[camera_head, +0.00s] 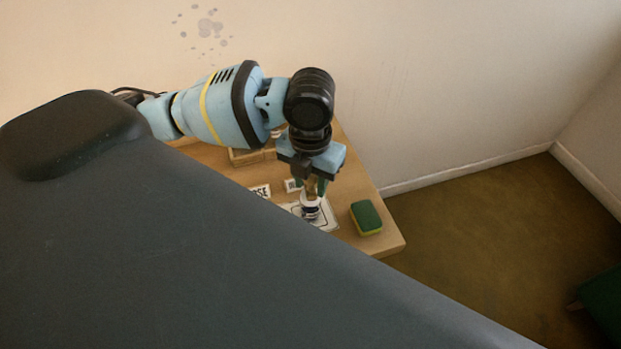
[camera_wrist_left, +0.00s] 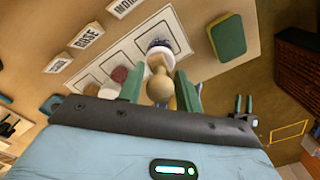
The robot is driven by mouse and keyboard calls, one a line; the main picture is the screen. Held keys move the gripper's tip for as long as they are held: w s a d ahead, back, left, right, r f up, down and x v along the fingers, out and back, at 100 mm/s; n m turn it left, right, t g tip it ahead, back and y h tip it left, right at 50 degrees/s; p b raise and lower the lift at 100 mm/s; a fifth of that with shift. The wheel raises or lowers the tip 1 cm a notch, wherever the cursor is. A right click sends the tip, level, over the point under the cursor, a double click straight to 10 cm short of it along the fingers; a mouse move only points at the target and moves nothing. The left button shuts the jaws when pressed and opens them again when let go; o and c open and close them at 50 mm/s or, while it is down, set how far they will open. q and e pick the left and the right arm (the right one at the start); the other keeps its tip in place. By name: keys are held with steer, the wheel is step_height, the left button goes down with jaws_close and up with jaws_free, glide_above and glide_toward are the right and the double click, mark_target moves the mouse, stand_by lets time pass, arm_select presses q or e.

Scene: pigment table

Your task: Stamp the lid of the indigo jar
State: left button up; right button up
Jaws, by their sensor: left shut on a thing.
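My left gripper (camera_head: 317,186) is shut on a stamp with a rounded wooden handle (camera_wrist_left: 158,86), held between its green fingers. The indigo jar (camera_head: 311,212), with dark blue-violet contents and a white lid (camera_wrist_left: 161,60), is directly beyond the stamp. The stamp's lower end meets or overlaps the lid in both views; I cannot tell whether they touch. The jar is on a white outlined card (camera_head: 327,218) near the table's end. My right gripper (camera_wrist_left: 243,103) shows small at the right of the left wrist view, its two fingers apart and empty.
A green and yellow sponge (camera_head: 366,217) lies right of the jar, near the table edge (camera_head: 395,246). Two other jars, one with a red-brown top (camera_wrist_left: 119,75), stand in a row in the left wrist view. Small label blocks (camera_wrist_left: 87,37) stand behind the cards.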

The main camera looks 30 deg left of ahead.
arm_select(q)
steer(key=shift+f, duration=0.1)
steer(key=shift+r, duration=3.6)
